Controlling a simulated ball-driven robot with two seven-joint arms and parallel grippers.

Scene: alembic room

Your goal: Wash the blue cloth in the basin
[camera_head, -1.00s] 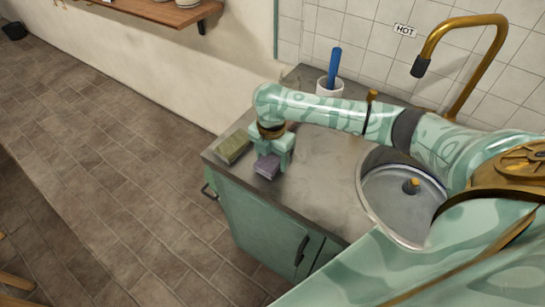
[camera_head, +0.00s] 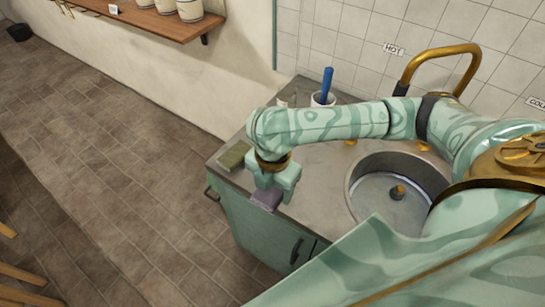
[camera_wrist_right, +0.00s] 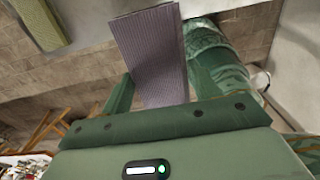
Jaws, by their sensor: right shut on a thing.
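My right gripper (camera_head: 270,190) is shut on a folded, purple-grey cloth (camera_head: 266,199), which overlaps the counter's front edge in the head view. In the right wrist view the ribbed cloth (camera_wrist_right: 150,55) stands between the two green fingers (camera_wrist_right: 165,85). I cannot tell how high it is above the counter. No plainly blue cloth shows. The round metal basin (camera_head: 372,172) is set into the counter to the right of the gripper, partly behind my arm. Its bottom looks bare apart from a brass plug (camera_head: 398,192). My left gripper is out of view.
A green folded cloth or sponge (camera_head: 233,156) lies on the counter (camera_head: 318,182), left of my gripper. A white cup (camera_head: 322,99) with a blue-handled tool (camera_head: 327,82) stands at the back. A brass tap (camera_head: 425,52) arches behind the basin, near a HOT label (camera_head: 393,49).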

